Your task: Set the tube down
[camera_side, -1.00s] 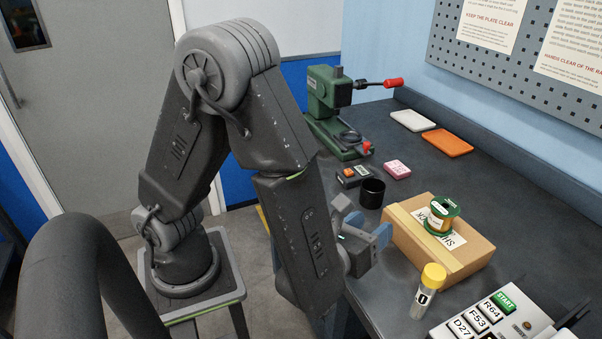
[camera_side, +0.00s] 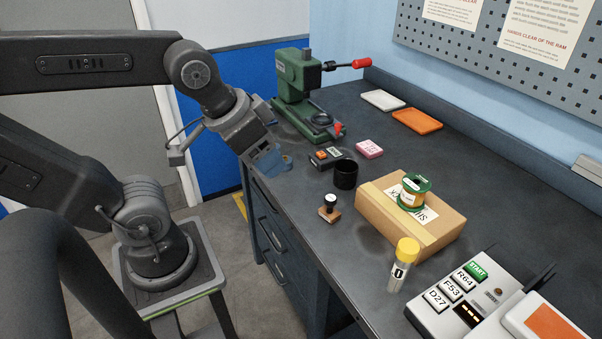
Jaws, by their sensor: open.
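The tube (camera_side: 401,267) is clear with a yellow cap and a dark-marked label. It stands upright on the dark bench (camera_side: 300,240), in front of the cardboard box and left of the keypad unit. My gripper (camera_side: 282,167) is at the bench's left edge, far from the tube, pointing down and to the right. It has blue fingers, is open, and I see nothing held in it.
A cardboard box (camera_side: 437,238) carries a spool (camera_side: 412,192). A stamp (camera_side: 330,208), black cup (camera_side: 345,173), small dark box (camera_side: 325,157) and pink block (camera_side: 369,149) lie nearby. A green press (camera_side: 300,85) stands behind. The keypad unit (camera_side: 455,290) is at front right.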

